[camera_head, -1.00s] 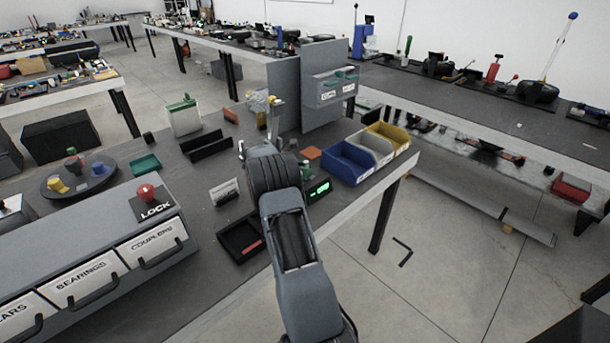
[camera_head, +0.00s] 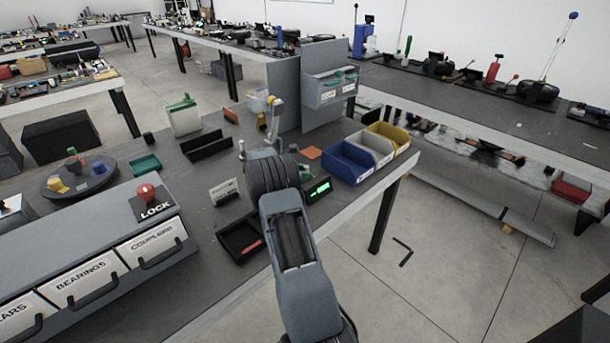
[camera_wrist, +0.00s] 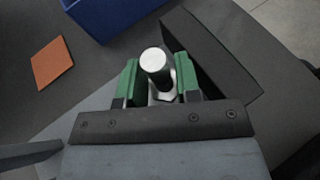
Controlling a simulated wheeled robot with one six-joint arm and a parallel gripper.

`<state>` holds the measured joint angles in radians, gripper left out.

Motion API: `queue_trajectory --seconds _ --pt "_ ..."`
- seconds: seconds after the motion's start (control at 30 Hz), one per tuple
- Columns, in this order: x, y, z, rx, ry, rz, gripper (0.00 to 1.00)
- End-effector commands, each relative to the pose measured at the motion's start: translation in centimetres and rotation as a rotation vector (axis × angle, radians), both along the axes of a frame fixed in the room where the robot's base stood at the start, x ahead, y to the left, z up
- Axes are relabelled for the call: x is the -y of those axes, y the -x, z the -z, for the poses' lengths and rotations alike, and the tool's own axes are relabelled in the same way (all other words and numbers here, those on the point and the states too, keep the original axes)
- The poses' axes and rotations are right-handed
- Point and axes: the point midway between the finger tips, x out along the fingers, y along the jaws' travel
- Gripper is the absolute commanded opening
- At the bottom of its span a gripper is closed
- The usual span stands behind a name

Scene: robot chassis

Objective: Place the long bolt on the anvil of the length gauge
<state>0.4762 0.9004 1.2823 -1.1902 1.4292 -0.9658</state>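In the wrist view, the long bolt (camera_wrist: 155,61) is a bright metal rod between the green pads of my gripper (camera_wrist: 159,76). Its round end faces the camera, and a wider pale metal part shows below it. The pads sit close on both sides of the bolt and appear shut on it. A dark wedge-shaped block (camera_wrist: 215,55) lies just right of the gripper, apparently the gauge's housing. In the head view, the length gauge's green readout (camera_head: 319,189) glows just right of my arm.
Blue (camera_head: 348,165), grey and yellow bins stand right of the gauge, with an orange square (camera_head: 312,153) behind it. A black tray (camera_head: 238,240) lies left of my arm. A grey upright panel (camera_head: 283,95) stands behind. Labelled drawers (camera_head: 85,283) fill the front left.

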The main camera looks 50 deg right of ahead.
Motion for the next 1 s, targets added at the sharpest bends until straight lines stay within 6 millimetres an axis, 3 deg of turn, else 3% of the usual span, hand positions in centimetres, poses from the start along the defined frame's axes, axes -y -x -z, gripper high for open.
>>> queue_trajectory --seconds 0.4,0.7,0.87,1.0 --pt "-5.9 -4.0 -2.9 0.002 0.001 -0.005 0.31" --pt "-8.7 -5.7 -4.3 0.004 -0.001 -0.003 0.31" --pt "-10.9 -5.5 -6.0 0.099 -0.036 -0.001 0.31" --pt "-15.5 -3.5 -8.4 0.32 -0.128 0.03 0.31"
